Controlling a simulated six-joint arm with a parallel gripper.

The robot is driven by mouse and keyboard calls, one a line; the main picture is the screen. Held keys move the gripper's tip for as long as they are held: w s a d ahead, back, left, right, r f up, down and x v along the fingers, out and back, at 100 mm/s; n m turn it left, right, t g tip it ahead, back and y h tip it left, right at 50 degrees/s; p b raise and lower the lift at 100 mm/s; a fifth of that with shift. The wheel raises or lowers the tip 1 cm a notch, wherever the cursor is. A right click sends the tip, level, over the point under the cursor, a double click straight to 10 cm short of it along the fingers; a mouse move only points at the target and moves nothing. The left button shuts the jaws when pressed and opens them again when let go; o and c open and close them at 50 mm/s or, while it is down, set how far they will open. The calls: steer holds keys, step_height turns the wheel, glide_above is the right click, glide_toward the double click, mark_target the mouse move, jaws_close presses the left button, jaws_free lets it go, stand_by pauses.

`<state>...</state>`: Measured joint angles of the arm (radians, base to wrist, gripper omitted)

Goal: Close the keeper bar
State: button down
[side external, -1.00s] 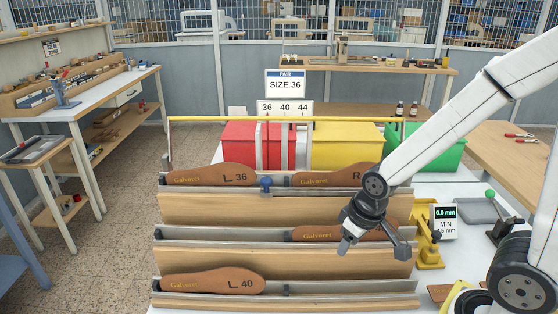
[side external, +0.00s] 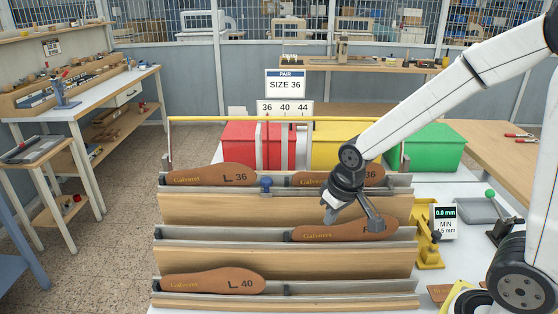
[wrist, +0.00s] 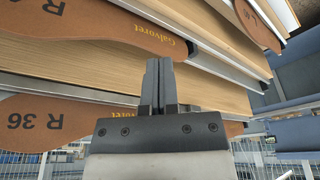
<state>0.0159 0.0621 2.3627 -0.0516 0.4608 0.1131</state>
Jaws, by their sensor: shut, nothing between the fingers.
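A long yellow bar (side external: 230,118), which looks like the keeper bar, stands raised on end posts above the back rack (side external: 180,208). Two brown insoles stand in that rack: a left 36 (side external: 205,177) and a right 36 (side external: 312,179), partly hidden by my arm. The right one also shows in the wrist view (wrist: 65,118). A blue knob (side external: 266,184) sits between them. My gripper (side external: 331,214) is in front of the back rack's right half, below the bar and apart from it. In the wrist view its fingers (wrist: 160,82) are together and empty.
The middle rack holds an insole (side external: 330,230) at right. The front rack holds a left 40 insole (side external: 210,281). Red (side external: 240,145), yellow (side external: 330,135) and green (side external: 437,147) bins stand behind. A yellow gauge (side external: 428,250) with a display (side external: 445,222) stands right.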

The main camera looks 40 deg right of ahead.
mark_target(293, 110)
steer(key=w+d+r+m, duration=0.1)
steer(key=w+r, duration=0.2)
steer(key=w, duration=0.1)
steer(key=w+d+r+m+h, duration=0.1)
steer(key=w+d+r, duration=0.1)
steer(key=w+r, duration=0.2)
steer(key=w+d+r+m, duration=0.1)
steer(key=w+d+r, duration=0.1)
steer(key=w+r, duration=0.2)
steer(key=shift+w+m+t+h, duration=0.3)
steer(key=shift+w+t, duration=0.1)
steer(key=shift+w, duration=0.85)
steer(key=w+d+r+m, duration=0.1)
steer(key=w+r, duration=0.1)
steer(key=r, duration=0.1)
steer(key=w+d+r+m+h, duration=0.1)
steer(key=w+d+r, duration=0.1)
steer(key=r, duration=0.2)
steer(key=w+d+r+m+h, duration=0.1)
steer(key=w+d+r+m, duration=0.1)
steer(key=w+r, duration=0.1)
steer(key=shift+w+d+r, duration=0.1)
steer(key=shift+d+r, duration=0.1)
steer(key=shift+r, duration=0.05)
steer(key=shift+w+d+r, duration=0.15)
steer(key=shift+d+r, duration=0.1)
steer(key=shift+r, duration=0.25)
